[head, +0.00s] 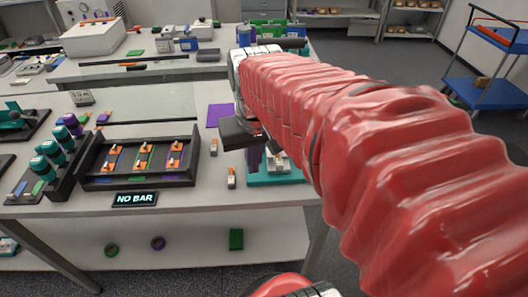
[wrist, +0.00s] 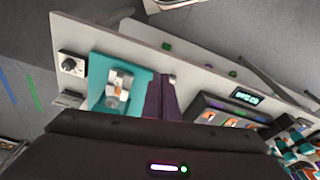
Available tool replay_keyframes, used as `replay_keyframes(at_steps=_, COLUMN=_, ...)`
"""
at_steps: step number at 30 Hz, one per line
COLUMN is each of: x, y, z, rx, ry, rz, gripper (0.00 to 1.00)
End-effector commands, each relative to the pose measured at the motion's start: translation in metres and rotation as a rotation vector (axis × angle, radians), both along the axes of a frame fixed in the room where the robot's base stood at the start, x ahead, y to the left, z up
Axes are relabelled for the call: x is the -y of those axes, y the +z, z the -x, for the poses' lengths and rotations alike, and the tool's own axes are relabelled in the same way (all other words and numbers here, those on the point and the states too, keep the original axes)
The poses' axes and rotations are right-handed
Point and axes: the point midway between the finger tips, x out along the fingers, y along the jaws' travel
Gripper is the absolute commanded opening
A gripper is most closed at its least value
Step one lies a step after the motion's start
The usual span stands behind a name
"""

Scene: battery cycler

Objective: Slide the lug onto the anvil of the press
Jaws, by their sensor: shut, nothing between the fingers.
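The press shows in the head view as a teal base (head: 290,180) at the bench's front right, partly hidden by my arm. In the wrist view its teal plate (wrist: 103,67) carries a silver block with an orange-brown part (wrist: 118,88); I cannot tell lug from anvil there. My gripper's dark purple fingers (wrist: 160,96) are shut and empty, just beside that block in the wrist view. In the head view the fingers (head: 254,158) point down at the plate's left side. Two small orange-and-white pieces, one nearer (head: 231,177) and one farther (head: 214,147), stand left of the press.
A dark tray (head: 137,183) with several orange-ended pieces lies left of the press, behind a "NO BAR" display (head: 135,199). A rack of teal-and-purple cylinders (head: 55,160) stands farther left. A dial box (wrist: 71,65) sits beside the teal plate. A purple mat (head: 218,115) lies behind.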

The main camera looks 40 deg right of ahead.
Motion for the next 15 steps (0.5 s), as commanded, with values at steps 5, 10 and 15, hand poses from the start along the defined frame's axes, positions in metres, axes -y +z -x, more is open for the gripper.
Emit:
replay_keyframes(at_steps=5, x=0.051, y=-0.011, z=0.003, rx=-0.095, ry=-0.132, rz=-0.046, gripper=0.00)
replay_keyframes(at_steps=10, x=0.081, y=-0.018, z=0.008, rx=-0.149, ry=-0.206, rz=-0.081, gripper=0.00)
replay_keyframes(at_steps=15, x=0.090, y=-0.020, z=0.010, rx=-0.162, ry=-0.226, rz=-0.091, gripper=0.00)
